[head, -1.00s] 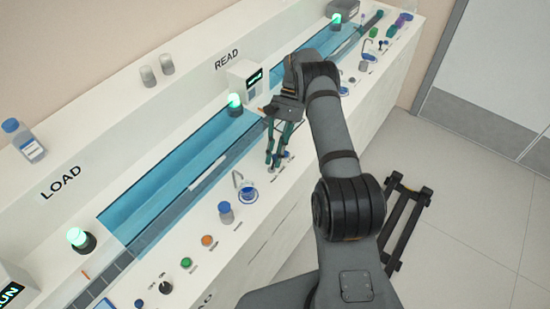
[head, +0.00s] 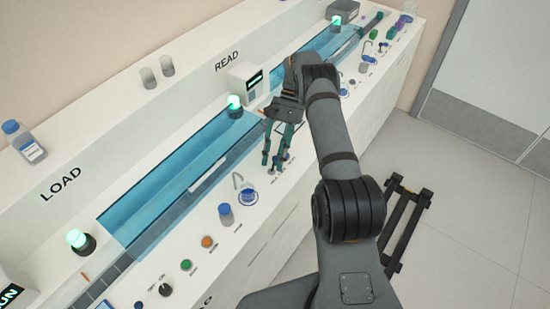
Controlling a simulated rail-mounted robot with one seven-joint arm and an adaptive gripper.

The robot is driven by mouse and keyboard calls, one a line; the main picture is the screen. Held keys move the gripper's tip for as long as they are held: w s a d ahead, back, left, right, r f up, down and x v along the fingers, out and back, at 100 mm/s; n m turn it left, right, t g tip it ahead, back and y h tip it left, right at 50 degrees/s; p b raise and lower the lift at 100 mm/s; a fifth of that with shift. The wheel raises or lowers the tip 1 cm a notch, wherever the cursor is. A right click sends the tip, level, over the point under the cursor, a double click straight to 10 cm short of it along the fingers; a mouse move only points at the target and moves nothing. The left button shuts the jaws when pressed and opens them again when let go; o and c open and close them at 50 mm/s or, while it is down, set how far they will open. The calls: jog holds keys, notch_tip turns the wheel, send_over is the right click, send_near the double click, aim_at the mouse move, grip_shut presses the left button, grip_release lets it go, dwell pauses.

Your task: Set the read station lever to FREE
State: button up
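The read station is marked by the word READ (head: 227,62) on the back ledge, with a white box with a small dark display (head: 244,78) and a lit green lamp (head: 235,106) near it. My gripper (head: 272,163) points down over the front panel, right of the lamp. Its two teal fingers look apart, with a narrow gap between them. A small grey fitting (head: 272,170) shows at the fingertips; it may be the lever, but its setting is too small to read. I cannot tell whether the fingers touch it.
Blue covers (head: 170,190) run behind. Several small fittings stand right of my arm. The floor at right holds a dark frame (head: 408,225).

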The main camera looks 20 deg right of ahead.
aim_at(275, 157)
notch_tip(275, 157, up, 10)
dwell(0.5)
